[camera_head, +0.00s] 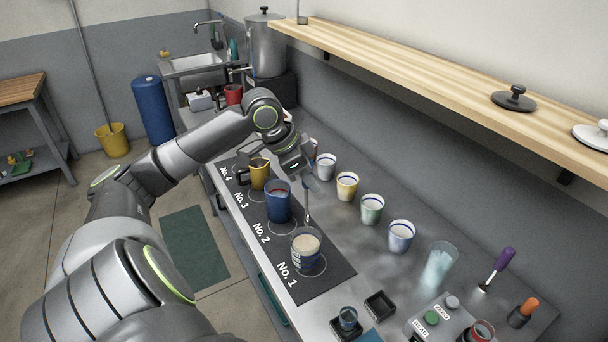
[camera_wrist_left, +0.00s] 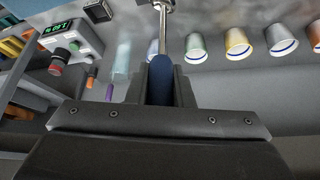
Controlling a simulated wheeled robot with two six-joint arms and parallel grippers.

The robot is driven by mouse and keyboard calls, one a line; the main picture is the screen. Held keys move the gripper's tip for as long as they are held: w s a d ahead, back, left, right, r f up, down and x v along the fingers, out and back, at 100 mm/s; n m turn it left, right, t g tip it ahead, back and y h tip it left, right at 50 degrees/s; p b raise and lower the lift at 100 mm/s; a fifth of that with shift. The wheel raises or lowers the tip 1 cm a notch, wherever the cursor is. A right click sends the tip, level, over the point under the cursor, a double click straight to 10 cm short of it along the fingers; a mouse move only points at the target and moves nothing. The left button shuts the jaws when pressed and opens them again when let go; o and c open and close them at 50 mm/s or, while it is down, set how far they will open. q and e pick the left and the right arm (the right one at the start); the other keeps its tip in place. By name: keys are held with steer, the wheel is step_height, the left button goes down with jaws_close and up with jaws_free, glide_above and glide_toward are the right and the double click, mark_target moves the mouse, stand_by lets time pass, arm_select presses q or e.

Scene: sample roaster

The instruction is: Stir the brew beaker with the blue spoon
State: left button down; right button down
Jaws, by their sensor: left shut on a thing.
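The brew beaker (camera_head: 305,255), a clear glass with beige foamy contents, stands upright on the No. 1 spot of the dark mat. My left gripper (camera_head: 308,182) is above and behind it, shut on the blue spoon (camera_wrist_left: 161,78). In the left wrist view the dark blue handle is between the fingers, and the metal shaft runs on past them. In the head view the shaft (camera_head: 307,208) points down to the beaker's far rim. I cannot tell whether the spoon's tip is inside the beaker or behind it. My right gripper is not in view.
Several striped cups (camera_head: 372,210) line the right. A steaming glass (camera_head: 438,268), a purple-handled tool (camera_head: 503,259) and a button box (camera_head: 436,320) are nearer. A wooden shelf (camera_head: 440,82) overhangs.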

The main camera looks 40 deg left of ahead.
mark_target(307, 213)
arm_select(q)
steer(key=shift+a, duration=0.1)
steer(key=shift+r+p, duration=0.15)
steer(key=shift+p, duration=0.35)
steer(key=shift+f+b, duration=1.15)
steer(key=shift+f, duration=1.95)
steer(key=shift+f+b, duration=1.15)
steer(key=shift+f, duration=1.55)
steer(key=shift+s, duration=0.1)
